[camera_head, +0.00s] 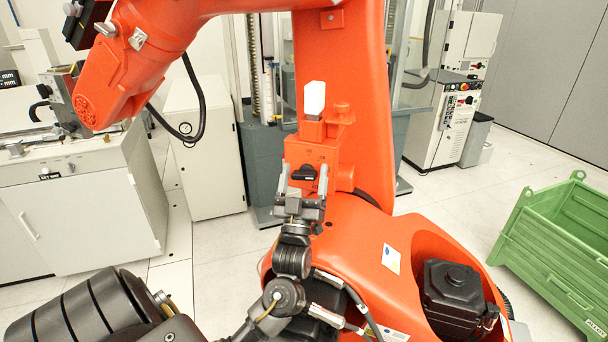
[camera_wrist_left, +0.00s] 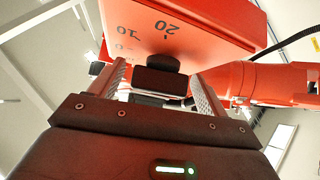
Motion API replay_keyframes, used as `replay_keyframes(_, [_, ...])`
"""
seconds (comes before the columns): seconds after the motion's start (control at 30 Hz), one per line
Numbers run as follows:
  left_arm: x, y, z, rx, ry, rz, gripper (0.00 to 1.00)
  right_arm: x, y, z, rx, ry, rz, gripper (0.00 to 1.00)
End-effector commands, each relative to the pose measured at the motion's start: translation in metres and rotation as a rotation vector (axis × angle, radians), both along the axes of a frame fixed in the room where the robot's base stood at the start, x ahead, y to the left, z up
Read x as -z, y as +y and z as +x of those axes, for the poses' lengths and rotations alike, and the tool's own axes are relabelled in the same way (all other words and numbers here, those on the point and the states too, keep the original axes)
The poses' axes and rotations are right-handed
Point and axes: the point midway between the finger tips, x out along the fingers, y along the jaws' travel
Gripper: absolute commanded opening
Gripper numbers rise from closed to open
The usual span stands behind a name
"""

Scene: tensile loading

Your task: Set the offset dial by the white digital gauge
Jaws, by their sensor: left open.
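The offset dial is a black knob (camera_head: 304,173) on the front of an orange box (camera_head: 318,152). In the left wrist view the knob (camera_wrist_left: 160,79) sits under marks that include 10 and 20. My left gripper (camera_head: 303,182) is open, with one finger on each side of the knob. The wrist view shows its fingers (camera_wrist_left: 159,84) apart around the knob; I cannot tell whether they touch it. A white block (camera_head: 315,97), apparently the digital gauge, stands above the box on a grey base; no reading is legible. My right gripper is not in view.
A large orange robot arm (camera_head: 352,80) rises behind the box and arches to the upper left. A green crate (camera_head: 548,241) stands at the right. White cabinets (camera_head: 80,215) stand at the left. Pale floor (camera_head: 460,212) is clear between the orange base and the crate.

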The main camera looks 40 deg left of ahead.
Motion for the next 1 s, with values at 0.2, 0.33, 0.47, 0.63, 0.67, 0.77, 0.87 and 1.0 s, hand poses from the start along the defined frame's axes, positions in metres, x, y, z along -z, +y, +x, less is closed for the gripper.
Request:
replay_keyframes(0.2, [0.0001,-0.0001,-0.0003,0.000,0.000,0.000,0.65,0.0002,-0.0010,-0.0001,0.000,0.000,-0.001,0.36])
replay_keyframes(0.33, [0.0001,-0.0001,-0.0003,0.000,-0.001,0.000,0.48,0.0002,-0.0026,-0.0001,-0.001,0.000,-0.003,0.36])
replay_keyframes(0.47, [0.0002,-0.0002,-0.0003,0.000,-0.001,0.000,0.32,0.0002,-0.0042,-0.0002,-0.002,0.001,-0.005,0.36])
replay_keyframes(0.63, [0.0001,0.0000,-0.0004,-0.001,0.004,0.011,0.32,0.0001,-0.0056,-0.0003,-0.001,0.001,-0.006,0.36])
replay_keyframes(0.67, [0.0001,0.0001,-0.0004,-0.001,0.006,0.017,0.32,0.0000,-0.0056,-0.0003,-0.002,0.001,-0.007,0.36])
replay_keyframes(0.77, [-0.0002,0.0003,-0.0004,-0.002,0.018,0.048,0.32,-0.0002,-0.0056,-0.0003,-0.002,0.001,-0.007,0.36])
replay_keyframes(0.87, [-0.0001,0.0008,-0.0006,-0.001,0.038,0.094,0.32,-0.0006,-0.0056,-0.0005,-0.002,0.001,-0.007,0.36])
replay_keyframes(1.0, [-0.0007,0.0005,-0.0004,-0.001,0.076,0.188,0.32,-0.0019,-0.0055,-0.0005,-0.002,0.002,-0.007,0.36])
